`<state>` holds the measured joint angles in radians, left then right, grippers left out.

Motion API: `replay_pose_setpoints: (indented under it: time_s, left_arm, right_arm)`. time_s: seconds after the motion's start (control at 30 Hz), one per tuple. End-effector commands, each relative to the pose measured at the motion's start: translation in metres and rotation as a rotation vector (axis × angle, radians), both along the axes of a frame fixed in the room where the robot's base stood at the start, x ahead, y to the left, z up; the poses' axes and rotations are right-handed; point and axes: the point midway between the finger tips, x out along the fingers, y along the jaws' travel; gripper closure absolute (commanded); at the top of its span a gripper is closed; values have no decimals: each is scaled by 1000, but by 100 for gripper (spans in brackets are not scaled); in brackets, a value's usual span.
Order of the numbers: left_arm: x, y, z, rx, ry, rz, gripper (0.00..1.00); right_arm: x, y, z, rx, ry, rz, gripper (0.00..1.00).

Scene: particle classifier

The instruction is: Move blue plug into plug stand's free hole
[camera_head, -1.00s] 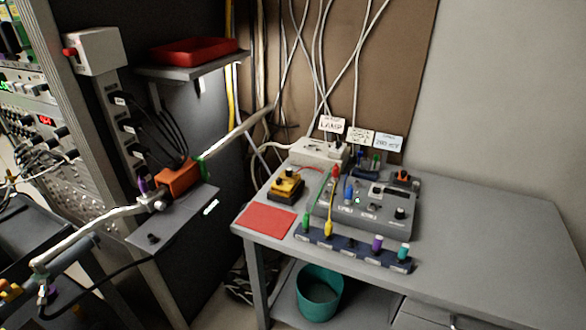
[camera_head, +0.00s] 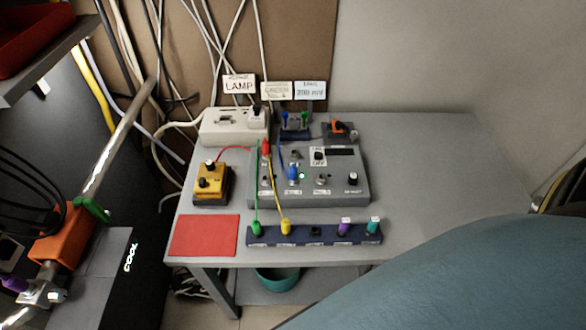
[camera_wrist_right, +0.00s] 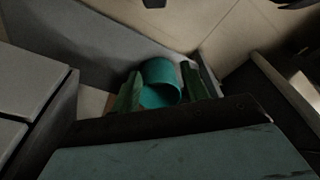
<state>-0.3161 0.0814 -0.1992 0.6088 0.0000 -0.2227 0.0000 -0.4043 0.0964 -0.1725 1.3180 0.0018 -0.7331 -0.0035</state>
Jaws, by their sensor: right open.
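The blue plug (camera_head: 292,173) sits upright in the grey control box (camera_head: 340,185) on the table, with a blue cable leading up from it. The dark blue plug stand (camera_head: 329,240) lies along the table's front. It holds a green plug (camera_head: 256,228), a yellow plug (camera_head: 286,227), a purple plug (camera_head: 344,228) and a teal plug (camera_head: 374,224). Its middle hole (camera_head: 316,231) is empty. My right gripper (camera_wrist_right: 162,86) shows in its wrist view, open and empty, with a teal bin beyond the fingers. It does not show in the head view. My left gripper is not in view.
A red mat (camera_head: 205,236) lies left of the stand. A yellow box (camera_head: 212,185), a white box (camera_head: 233,127) and labelled signs stand behind. The teal bin (camera_head: 278,280) is under the table. My arm covers the lower right; bare tabletop (camera_head: 430,160) lies at the right.

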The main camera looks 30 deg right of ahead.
Motion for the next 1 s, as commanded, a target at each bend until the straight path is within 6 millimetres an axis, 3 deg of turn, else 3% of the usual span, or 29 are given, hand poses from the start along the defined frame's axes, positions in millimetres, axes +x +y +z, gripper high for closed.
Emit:
replay_pose_setpoints:
  time_s: [0.03, 0.2, 0.4, 0.77, 0.87, 1.0]
  left_arm:
    - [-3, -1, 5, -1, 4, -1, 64]
    - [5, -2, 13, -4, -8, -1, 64]
    - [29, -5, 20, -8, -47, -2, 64]
    - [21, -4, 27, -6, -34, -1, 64]
    - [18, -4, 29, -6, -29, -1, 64]
    - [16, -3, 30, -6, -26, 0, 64]
  right_arm:
    - [16, 2, 27, 3, -21, -3, 55]
    - [48, 7, 107, 7, -56, -9, 55]
    - [62, 8, 176, 9, -82, -12, 55]
    - [68, 10, 263, 13, -119, 16, 55]
    - [80, 18, 294, 18, -138, 132, 55]
    - [100, 31, 303, 17, -142, 342, 55]
